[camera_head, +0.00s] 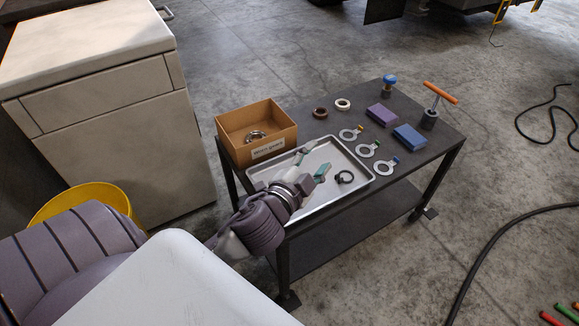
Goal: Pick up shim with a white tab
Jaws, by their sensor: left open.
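Three flat grey ring shims lie in a diagonal row on the dark cart top, right of the tray. The middle shim (374,148) has a small tab that looks pale, though it is too small to be sure it is white. My right gripper is not in view.
The tray (338,193) holds a dark ring part (344,178). A cardboard box (262,154) stands at the cart's left end. Two rings, blue and purple blocks (409,138), a blue-topped part and an orange-handled tool (440,93) stand around the shims.

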